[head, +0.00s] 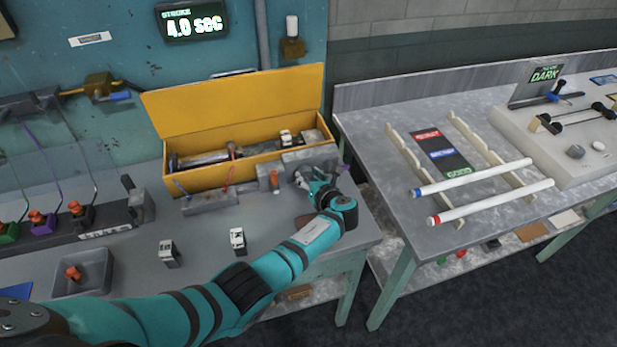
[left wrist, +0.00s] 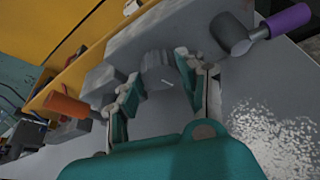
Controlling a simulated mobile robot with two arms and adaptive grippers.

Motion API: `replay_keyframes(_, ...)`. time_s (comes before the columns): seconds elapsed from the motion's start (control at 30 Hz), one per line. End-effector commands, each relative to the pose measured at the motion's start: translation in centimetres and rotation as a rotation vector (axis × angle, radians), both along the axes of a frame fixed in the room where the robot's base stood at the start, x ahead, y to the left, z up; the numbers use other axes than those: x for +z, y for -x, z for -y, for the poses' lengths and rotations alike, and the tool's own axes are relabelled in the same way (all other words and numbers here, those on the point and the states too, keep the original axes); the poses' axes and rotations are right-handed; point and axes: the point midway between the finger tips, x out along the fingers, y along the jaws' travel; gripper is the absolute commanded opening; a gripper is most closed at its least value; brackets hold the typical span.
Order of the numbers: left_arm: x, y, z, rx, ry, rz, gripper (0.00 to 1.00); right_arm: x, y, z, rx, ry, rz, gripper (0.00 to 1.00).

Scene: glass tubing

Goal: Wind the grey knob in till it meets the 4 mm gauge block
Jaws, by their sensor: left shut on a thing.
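The grey knob (left wrist: 155,72) is ribbed with a white mark on its face, and sits on the front of a grey block (head: 312,155) by the yellow box. My left gripper (head: 303,178) is at the front of that block. My right gripper is out of view.
The yellow box (head: 155,117) stands open behind the block. An orange-handled lever (head: 275,180) is close left of my gripper; a purple-handled one (left wrist: 288,20) is on the right in the wrist view. A grey tray (head: 95,262) stands front left. A second bench (head: 400,235) is at right.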

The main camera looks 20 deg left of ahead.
Motion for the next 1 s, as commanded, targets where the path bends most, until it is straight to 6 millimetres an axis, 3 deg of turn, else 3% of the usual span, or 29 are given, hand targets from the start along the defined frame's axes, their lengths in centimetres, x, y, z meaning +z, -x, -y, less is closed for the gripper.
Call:
replay_keyframes(0.07, 0.0, 0.0, -0.1, 0.001, 0.000, 0.000, 0.07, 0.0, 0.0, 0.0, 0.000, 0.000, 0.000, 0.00)
replay_keyframes(0.1, 0.0, 0.0, -0.1, 0.001, 0.000, 0.000, 0.45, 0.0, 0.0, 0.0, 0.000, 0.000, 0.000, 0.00)
replay_keyframes(0.23, 0.0, 0.0, 0.0, 0.000, 0.001, 0.001, 0.62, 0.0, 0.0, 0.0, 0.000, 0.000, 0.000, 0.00)
replay_keyframes(0.67, 0.3, 0.8, 0.7, -0.001, 0.002, 0.002, 0.63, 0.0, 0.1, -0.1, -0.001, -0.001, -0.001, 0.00)
replay_keyframes(1.0, 2.8, 5.6, 4.9, -0.002, 0.004, 0.001, 0.63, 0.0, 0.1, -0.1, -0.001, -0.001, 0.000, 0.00)
